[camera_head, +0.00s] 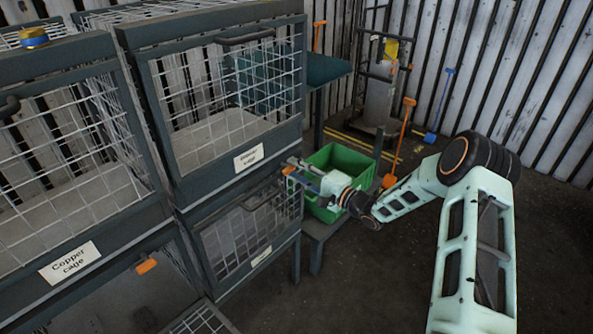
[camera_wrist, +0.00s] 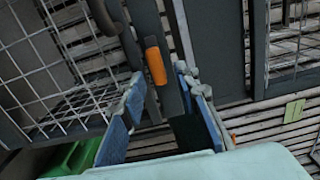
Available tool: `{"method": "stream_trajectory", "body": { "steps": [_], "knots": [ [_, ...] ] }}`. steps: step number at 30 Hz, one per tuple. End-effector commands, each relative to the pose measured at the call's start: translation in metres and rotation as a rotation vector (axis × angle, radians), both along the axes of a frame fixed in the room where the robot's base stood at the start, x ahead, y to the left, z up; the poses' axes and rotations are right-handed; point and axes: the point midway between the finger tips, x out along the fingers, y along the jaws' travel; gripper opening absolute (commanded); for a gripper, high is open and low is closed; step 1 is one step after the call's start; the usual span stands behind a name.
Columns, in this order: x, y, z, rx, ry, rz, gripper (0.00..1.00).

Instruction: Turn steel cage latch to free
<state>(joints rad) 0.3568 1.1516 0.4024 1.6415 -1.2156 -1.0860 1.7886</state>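An orange latch handle (camera_head: 289,170) sits on the dark frame of the right-hand cages, at the right edge between the upper and lower doors. In the wrist view the orange handle (camera_wrist: 155,66) stands upright on a dark bar. My gripper (camera_head: 300,167) is at the latch; its blue-padded fingers (camera_wrist: 160,92) are apart, with the handle showing ahead between them. I cannot tell whether either finger touches it. The lower right cage door (camera_head: 250,230) looks shut. Its label (camera_head: 261,257) is too small to read, so I cannot confirm which cage is steel.
A cage labelled "Copper cage" (camera_head: 69,262) is at left, with another orange latch (camera_head: 146,266) below it. A green crate (camera_head: 335,178) stands close behind my gripper. An orange-handled tool (camera_head: 400,140) and a blue one (camera_head: 441,100) lean by the wall. Floor at lower middle is clear.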

Motion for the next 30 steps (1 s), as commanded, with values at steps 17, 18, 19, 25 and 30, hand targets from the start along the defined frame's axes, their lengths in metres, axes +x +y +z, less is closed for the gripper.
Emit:
{"method": "stream_trajectory", "body": {
  "steps": [17,18,19,25,30],
  "knots": [
    [-0.058,-0.076,0.000,-0.001,0.001,-0.002,0.29],
    [-0.062,-0.081,0.000,-0.001,0.001,-0.002,0.29],
    [-0.064,-0.083,0.000,-0.001,0.001,-0.002,0.29],
    [-0.074,-0.094,0.000,0.000,0.000,0.000,0.29],
    [-0.074,-0.095,0.000,0.000,0.000,0.000,0.29]
  ]
}}
